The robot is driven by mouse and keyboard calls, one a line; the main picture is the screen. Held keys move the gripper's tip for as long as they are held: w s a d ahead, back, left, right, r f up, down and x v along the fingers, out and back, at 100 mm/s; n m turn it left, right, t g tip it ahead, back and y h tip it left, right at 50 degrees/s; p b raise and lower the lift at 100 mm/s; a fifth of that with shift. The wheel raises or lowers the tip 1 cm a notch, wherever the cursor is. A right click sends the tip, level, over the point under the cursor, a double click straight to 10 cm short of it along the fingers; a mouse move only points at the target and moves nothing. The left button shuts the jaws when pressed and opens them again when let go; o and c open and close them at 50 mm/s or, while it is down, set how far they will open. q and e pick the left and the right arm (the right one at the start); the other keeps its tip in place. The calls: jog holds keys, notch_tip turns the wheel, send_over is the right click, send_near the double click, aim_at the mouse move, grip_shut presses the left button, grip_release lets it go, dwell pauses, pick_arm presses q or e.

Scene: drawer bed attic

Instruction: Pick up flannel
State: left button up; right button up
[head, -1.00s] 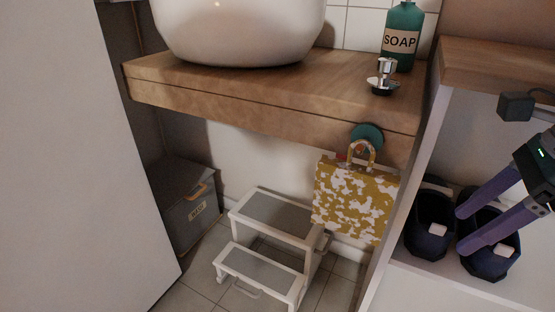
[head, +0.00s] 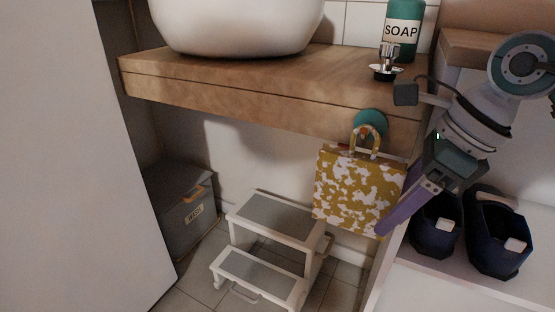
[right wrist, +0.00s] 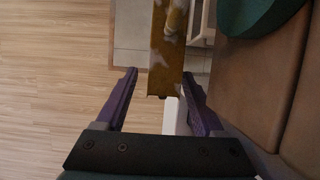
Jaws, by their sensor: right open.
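The flannel (head: 350,192) is a mustard-yellow cloth with white patches. It hangs by a loop from a round teal hook (head: 370,123) on the front edge of the wooden counter. My right gripper (head: 392,220) is open beside the flannel's lower right edge, its purple fingers pointing down and left. In the right wrist view the flannel (right wrist: 167,55) shows edge-on, lined up with the gap between the two spread fingers (right wrist: 160,78). I cannot tell whether any of it is between the fingertips. My left gripper is not in view.
A white and grey step stool (head: 275,218) stands under the counter (head: 250,95). A grey bin (head: 182,205) is behind it at left. A shelf (head: 430,275) with dark blue containers (head: 495,235) stands at right. A soap bottle (head: 402,30) is on the counter.

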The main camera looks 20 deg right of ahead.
jog(key=shift+x, duration=0.9)
jog(key=shift+c, duration=0.3)
grip_shut()
